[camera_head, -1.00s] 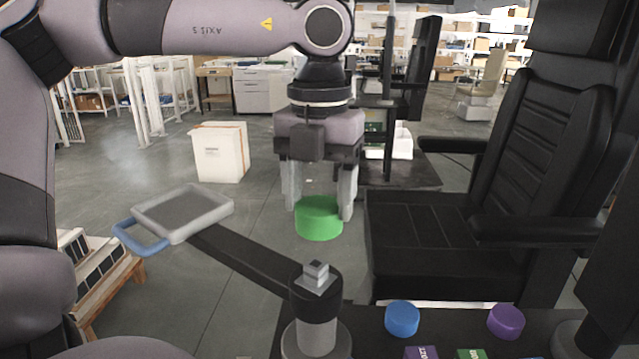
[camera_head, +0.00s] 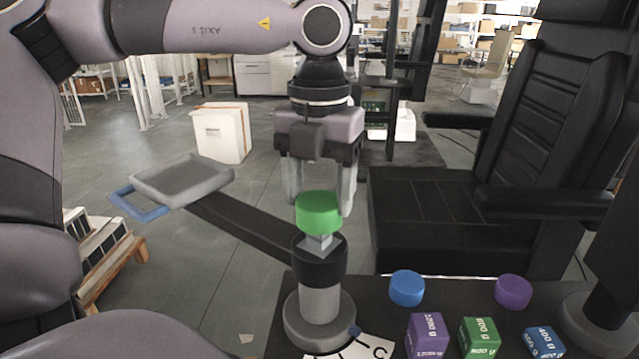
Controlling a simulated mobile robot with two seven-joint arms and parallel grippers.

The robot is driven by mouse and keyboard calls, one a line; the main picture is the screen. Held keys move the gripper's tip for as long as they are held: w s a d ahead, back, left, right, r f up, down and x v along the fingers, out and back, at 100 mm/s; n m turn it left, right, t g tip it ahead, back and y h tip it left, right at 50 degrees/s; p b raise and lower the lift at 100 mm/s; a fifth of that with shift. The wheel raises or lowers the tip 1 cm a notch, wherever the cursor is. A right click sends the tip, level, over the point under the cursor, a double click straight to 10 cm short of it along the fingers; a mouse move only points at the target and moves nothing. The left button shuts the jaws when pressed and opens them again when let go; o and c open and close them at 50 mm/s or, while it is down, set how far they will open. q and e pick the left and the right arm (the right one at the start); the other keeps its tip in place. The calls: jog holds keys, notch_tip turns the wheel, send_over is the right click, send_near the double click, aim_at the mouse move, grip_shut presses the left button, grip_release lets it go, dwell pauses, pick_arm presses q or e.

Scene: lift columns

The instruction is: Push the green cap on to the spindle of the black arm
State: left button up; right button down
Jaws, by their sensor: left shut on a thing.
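The green cap (camera_head: 319,211) is a short round cap held between the fingers of my left gripper (camera_head: 320,196), which points down. The black arm (camera_head: 248,227) ends at the right in a round black hub on a grey post. Its square grey spindle (camera_head: 319,244) stands up from the hub. The cap sits right above the spindle in the picture and hides its top. I cannot tell whether they touch. A grey tray with a blue handle (camera_head: 182,181) is at the arm's far left end. My right gripper is not in view.
A blue cap (camera_head: 407,288) and a purple cap (camera_head: 513,291) lie on the dark table, behind purple (camera_head: 427,335), green (camera_head: 480,338) and blue (camera_head: 543,343) weight blocks. A black chair (camera_head: 430,225) stands behind the table. A white box (camera_head: 221,133) is on the floor.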

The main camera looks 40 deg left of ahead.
aim_at(319, 200)
pick_arm(q)
jog(key=shift+f, duration=0.15)
jog(key=shift+f+b, duration=0.25)
jog(key=shift+b, duration=0.3)
jog(key=shift+f, duration=0.15)
dwell(0.3)
jog(key=shift+f+b, duration=0.3)
jog(key=shift+b, duration=0.2)
jog(key=shift+f, duration=0.15)
jog(key=shift+f+b, duration=0.3)
jog(key=shift+b, duration=0.2)
jog(key=shift+f+b, duration=0.35)
jog(key=shift+b, duration=0.1)
dwell(1.7)
jog(key=o, duration=1.3)
jog(key=shift+r, duration=0.1)
